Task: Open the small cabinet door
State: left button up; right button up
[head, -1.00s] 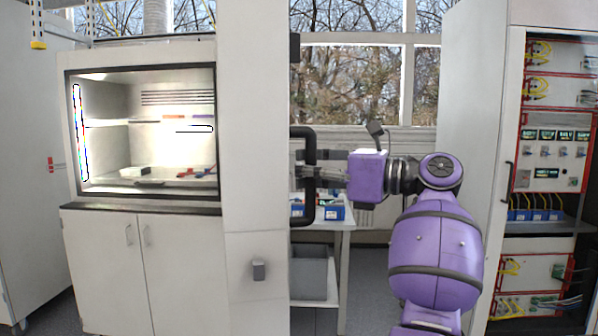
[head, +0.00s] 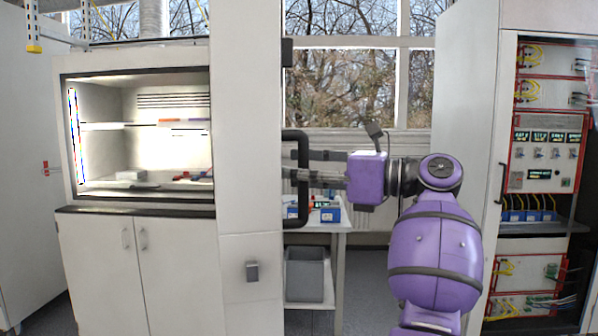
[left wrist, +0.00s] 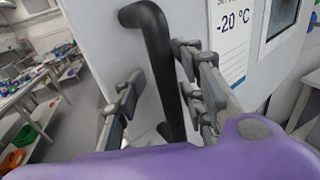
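A tall white cabinet (head: 248,125) stands in the middle of the head view, with a black bar handle (head: 302,178) sticking out at its right edge. In the left wrist view the same upright black handle (left wrist: 158,65) is on a white front with a "-20 °C" label (left wrist: 229,30). My left gripper (head: 318,166) reaches in from the right at handle height. In the left wrist view its fingers (left wrist: 160,98) are apart, one on each side of the handle, with a gap on the left side. I see no gap between the cabinet front and its frame. My right gripper is not in view.
A lit fume hood (head: 140,210) with lower doors stands at left. Behind the handle is a white table (head: 338,240) with blue bins (head: 330,214) and a grey bin (head: 304,276) below. An open instrument rack (head: 545,220) stands at right.

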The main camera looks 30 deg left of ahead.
pick_arm(q)
jog(key=w+d, duration=0.1)
jog(key=d, duration=1)
jog(key=shift+w+d, duration=0.3)
jog(key=shift+d, duration=0.1)
jog(key=shift+r, duration=0.1)
